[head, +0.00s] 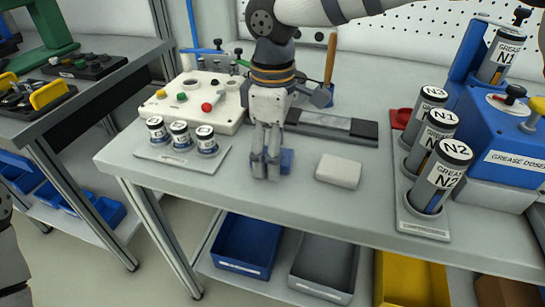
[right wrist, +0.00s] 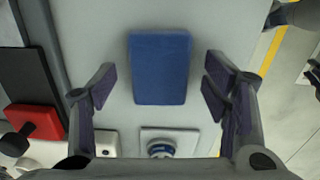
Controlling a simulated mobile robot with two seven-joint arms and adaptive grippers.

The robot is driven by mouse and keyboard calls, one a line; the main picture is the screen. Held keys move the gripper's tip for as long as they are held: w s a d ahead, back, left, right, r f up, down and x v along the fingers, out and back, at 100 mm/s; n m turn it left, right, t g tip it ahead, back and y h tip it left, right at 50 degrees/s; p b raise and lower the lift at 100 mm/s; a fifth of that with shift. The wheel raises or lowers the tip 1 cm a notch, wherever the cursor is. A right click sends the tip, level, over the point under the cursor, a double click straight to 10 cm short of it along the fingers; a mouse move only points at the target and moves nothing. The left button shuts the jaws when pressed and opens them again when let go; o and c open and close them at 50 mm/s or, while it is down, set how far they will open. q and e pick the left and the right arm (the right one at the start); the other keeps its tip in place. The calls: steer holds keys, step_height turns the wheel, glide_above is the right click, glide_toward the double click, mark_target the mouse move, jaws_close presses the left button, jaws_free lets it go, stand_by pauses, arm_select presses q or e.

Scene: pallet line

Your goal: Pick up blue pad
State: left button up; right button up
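The blue pad (head: 287,161) lies on the grey bench near its front edge, partly hidden behind my right gripper (head: 266,168) in the head view. In the right wrist view the blue pad (right wrist: 160,68) shows whole, a flat rectangle. My right gripper (right wrist: 160,85) is open and empty there, pointing down, with one finger to each side of the pad and clear gaps between. I cannot tell the exact height of the fingertips above the bench. My left gripper does not show; only a piece of my left arm is at the lower left.
A white pad (head: 338,171) lies right of the gripper. A plate with small jars (head: 180,138) and a control box (head: 193,106) stand left. A black tray (head: 332,128) lies behind. Grease cartridges (head: 440,172) and a blue doser (head: 500,135) stand right.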

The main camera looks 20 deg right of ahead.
steer(key=c, duration=0.9)
steer(key=shift+c, duration=0.2)
